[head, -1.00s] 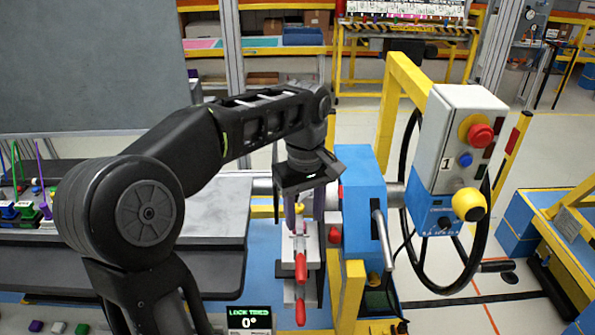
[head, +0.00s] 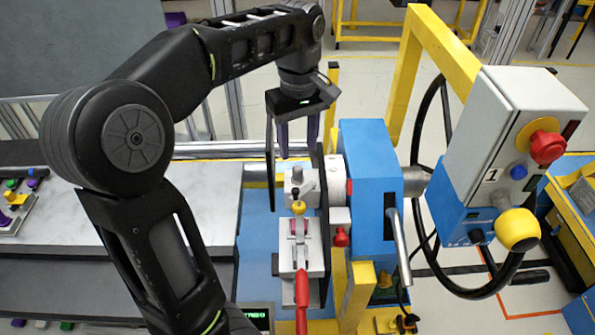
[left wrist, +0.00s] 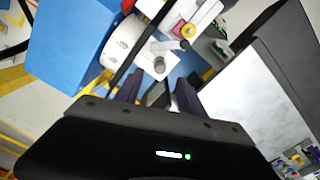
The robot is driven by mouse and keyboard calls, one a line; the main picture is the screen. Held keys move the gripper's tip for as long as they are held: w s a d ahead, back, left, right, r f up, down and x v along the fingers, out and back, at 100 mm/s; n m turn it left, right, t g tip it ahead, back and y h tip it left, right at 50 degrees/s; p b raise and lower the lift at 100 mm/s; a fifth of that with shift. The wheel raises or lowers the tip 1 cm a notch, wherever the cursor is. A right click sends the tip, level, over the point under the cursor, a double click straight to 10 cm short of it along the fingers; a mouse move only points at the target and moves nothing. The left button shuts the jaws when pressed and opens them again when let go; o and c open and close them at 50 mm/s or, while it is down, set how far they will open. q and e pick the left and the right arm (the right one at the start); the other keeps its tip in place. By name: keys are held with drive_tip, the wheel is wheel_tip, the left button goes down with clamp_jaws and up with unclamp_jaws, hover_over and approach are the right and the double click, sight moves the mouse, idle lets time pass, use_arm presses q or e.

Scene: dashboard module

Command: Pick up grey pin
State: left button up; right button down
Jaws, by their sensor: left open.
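The grey pin (head: 298,177) appears as a short upright grey peg on a light grey block (head: 293,194) behind the yellow-tipped clamp. A grey peg, likely the same pin, shows in the left wrist view (left wrist: 168,45) against a pale block (left wrist: 157,64). My left gripper (head: 298,147) points down with its purple fingers apart, behind and above the pin in the picture. It is empty. In the left wrist view its fingers (left wrist: 158,86) are spread short of the block. My right gripper is not in view.
A clamp with a red handle (head: 302,290) and yellow tip (head: 298,207) stands in front of the pin. A dark upright plate (head: 321,240) and blue housing (head: 366,185) are close on the right. A control box (head: 525,140) stands farther right. A grey worktop (head: 190,215) lies left.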

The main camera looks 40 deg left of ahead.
sight(298, 168)
use_arm(q)
drive_tip(key=shift+f+b, duration=1.4)
drive_tip(key=shift+f, duration=0.05)
drive_tip(key=shift+r, duration=0.1)
drive_tip(key=shift+f+p, duration=0.55)
drive_tip(key=shift+f, duration=2.05)
drive_tip(key=shift+c, duration=0.6)
clamp_jaws()
